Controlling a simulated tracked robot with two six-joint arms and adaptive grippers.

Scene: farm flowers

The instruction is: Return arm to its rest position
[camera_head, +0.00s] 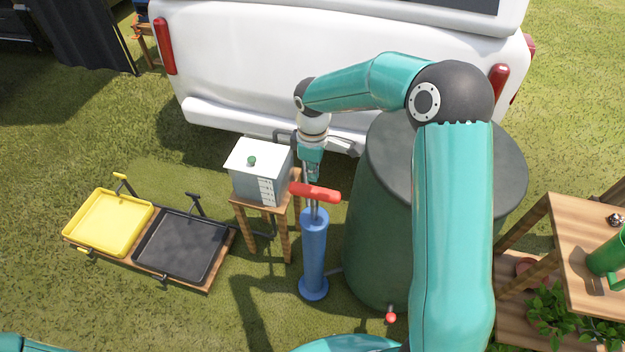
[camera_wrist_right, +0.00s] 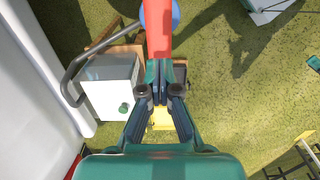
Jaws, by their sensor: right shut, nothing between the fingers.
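My right arm (camera_head: 455,220) reaches up from the bottom, bends over the dark-green barrel and points its gripper (camera_head: 312,178) down just behind the red handle of the blue pump. The gripper is shut and empty. In the right wrist view its fingertips (camera_wrist_right: 159,72) meet at the near end of the red pump handle (camera_wrist_right: 159,35); I cannot tell whether they touch it. The blue pump (camera_head: 314,255) stands upright on the grass, its red T-handle (camera_head: 315,192) raised on rods. My left gripper is not in view.
A white box with a green knob (camera_head: 252,160) stands on a wooden stool left of the pump. The barrel (camera_head: 370,250) is close on the right, the white vehicle (camera_head: 300,50) behind. Yellow (camera_head: 108,222) and black trays (camera_head: 182,245) lie left. A wooden shelf (camera_head: 575,225) stands right.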

